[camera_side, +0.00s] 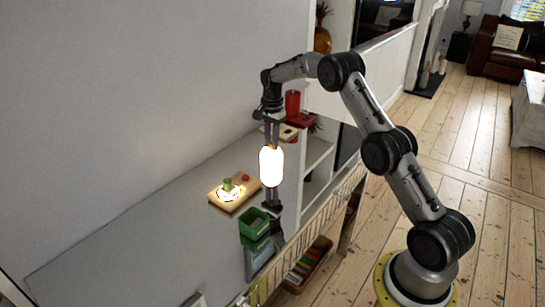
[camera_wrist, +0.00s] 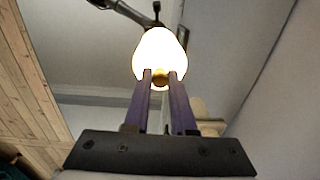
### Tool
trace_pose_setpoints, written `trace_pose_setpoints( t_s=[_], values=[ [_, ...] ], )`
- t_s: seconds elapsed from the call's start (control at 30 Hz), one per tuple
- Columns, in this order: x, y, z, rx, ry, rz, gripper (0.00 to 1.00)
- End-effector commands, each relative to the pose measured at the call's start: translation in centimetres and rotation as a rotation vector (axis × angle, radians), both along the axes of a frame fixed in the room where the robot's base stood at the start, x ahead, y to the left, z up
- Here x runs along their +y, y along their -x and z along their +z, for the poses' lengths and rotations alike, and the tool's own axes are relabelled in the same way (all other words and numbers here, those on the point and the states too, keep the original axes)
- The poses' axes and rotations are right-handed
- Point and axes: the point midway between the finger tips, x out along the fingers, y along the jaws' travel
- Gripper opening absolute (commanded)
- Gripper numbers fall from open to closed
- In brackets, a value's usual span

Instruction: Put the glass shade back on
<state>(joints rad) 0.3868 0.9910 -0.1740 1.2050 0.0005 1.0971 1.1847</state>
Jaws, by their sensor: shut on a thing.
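The glass shade (camera_side: 271,167) is a glowing white, rounded oblong. It hangs upright under my gripper (camera_side: 273,146), whose purple fingers point down in the side view. In the wrist view the shade (camera_wrist: 160,50) glows beyond the fingertips. My gripper (camera_wrist: 160,75) is shut on a small gold knob (camera_wrist: 160,77) at the shade's near end. A dark post-like piece (camera_side: 272,195) shows straight below the shade in the side view. I cannot tell whether the shade touches it.
A wooden board (camera_side: 216,201) with a green piece, a red piece and a bright glowing patch lies left of the shade. A green bin (camera_side: 254,225) stands in front. A red cup (camera_side: 292,103) is behind my gripper. The grey surface at left is clear.

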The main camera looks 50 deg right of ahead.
Motion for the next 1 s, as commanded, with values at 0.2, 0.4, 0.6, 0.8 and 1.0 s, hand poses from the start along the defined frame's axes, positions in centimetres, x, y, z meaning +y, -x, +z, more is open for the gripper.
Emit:
trace_pose_setpoints(
  t_s=[0.2, 0.4, 0.6, 0.8, 1.0],
  values=[
    [0.28, 0.88, -1.60, 0.039, -0.015, 0.000, 0.00],
    [0.27, 0.91, -1.60, 0.040, -0.015, 0.000, 0.00],
    [0.27, 0.94, -1.60, 0.041, -0.015, -0.001, 0.00],
    [0.25, 0.92, -1.53, 0.040, -0.015, -0.001, 0.00],
    [0.24, 0.91, -1.07, 0.040, -0.015, -0.001, 0.00]
  ],
)
